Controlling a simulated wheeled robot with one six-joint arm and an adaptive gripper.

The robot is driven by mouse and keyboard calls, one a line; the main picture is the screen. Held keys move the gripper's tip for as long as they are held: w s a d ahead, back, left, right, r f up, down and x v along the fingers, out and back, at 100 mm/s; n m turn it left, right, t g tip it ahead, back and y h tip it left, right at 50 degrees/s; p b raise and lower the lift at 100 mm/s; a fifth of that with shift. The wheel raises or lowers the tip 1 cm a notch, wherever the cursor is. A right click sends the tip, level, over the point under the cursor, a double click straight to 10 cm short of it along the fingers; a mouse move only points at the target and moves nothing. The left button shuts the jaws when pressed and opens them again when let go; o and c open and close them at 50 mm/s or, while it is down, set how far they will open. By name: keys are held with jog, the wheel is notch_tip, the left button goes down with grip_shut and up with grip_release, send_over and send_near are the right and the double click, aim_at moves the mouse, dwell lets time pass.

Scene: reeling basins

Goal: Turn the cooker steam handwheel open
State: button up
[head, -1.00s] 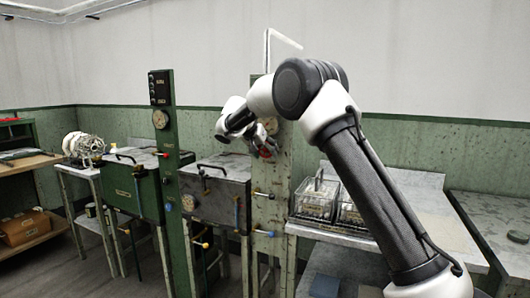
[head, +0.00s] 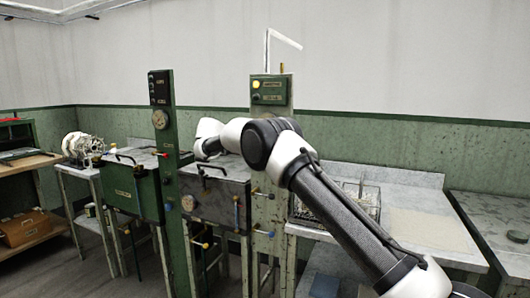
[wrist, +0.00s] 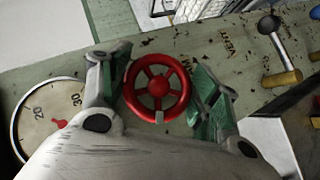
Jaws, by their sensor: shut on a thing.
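The red steam handwheel (wrist: 157,70) shows in the wrist view on a worn, pale green post face (wrist: 225,60). It has a round rim, several spokes and a small pale tab at its lower edge. My gripper (wrist: 158,92) straddles it, one finger on the left and one on the right, shut on the wheel's rim. The finger pads are green. In the head view my arm covers the handwheel and gripper in front of the right-hand post (head: 268,205).
A dial gauge (wrist: 48,115) with a red needle sits left of the wheel, and a dark-knobbed lever (wrist: 275,45) on a brass fitting sits right. In the head view, a green box (head: 270,90) with a lit yellow lamp tops the post. A wire basket (head: 365,200) stands right.

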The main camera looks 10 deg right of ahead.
jog(key=shift+h, duration=0.3)
dwell(0.4)
jog(key=o, duration=1)
